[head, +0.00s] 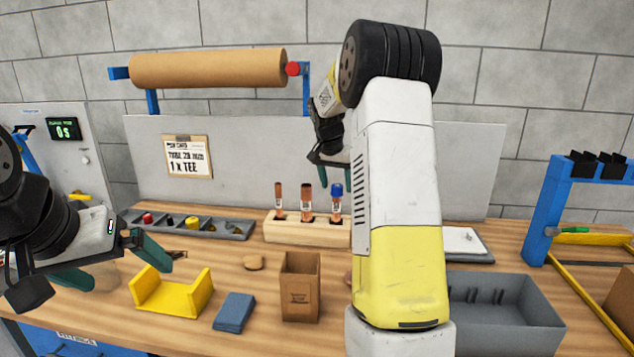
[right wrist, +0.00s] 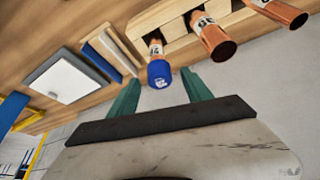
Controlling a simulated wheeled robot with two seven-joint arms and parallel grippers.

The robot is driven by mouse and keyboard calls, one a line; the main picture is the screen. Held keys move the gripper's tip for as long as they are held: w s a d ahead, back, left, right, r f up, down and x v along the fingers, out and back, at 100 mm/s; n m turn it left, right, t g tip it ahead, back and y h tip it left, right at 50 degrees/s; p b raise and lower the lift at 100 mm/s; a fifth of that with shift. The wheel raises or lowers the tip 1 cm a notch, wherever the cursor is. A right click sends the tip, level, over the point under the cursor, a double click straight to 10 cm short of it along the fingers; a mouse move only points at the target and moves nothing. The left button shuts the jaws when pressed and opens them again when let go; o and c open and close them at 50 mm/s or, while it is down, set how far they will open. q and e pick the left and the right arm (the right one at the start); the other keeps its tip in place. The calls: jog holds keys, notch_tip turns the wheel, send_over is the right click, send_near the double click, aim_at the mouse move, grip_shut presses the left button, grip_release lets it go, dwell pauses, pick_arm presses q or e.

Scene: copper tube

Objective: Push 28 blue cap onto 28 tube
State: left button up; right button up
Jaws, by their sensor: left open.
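The blue cap (head: 337,189) sits on the top end of the rightmost copper tube (head: 335,208), which stands upright in a wooden rack (head: 290,231). In the right wrist view the blue cap (right wrist: 159,74) is on the labelled tube's end (right wrist: 156,48); how deeply it is seated I cannot tell. My right gripper (head: 331,163) is above the capped tube. Its green fingers (right wrist: 160,82) are apart with a gap on each side of the cap, holding nothing. My left gripper (head: 122,264) is open and empty at the left, above the bench near the yellow holder.
Two uncapped copper tubes (head: 306,201) stand in the same rack. A grey parts tray (head: 235,228), yellow holder (head: 172,297), blue block (head: 234,311) and cardboard box (head: 300,288) are on the bench. A grey bin (head: 520,318) is right of my right arm.

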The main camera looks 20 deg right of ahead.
jog(key=v, duration=0.7)
jog(key=shift+a+r, duration=0.15)
jog(key=shift+r, duration=0.2)
jog(key=shift+s, duration=0.15)
jog(key=s+a+n+t+y, duration=0.1)
jog(key=s+a+n, duration=0.3)
jog(key=s, duration=1.2)
jog(key=s+a+n+t+y, duration=0.1)
jog(key=s+a+n+y, duration=0.3)
jog(key=s+a, duration=0.8)
jog(key=s, duration=0.4)
jog(key=shift+s+a+f+n+t, duration=0.2)
jog(key=shift+s+f+n+t, duration=0.1)
jog(key=shift+s+n+t, duration=0.1)
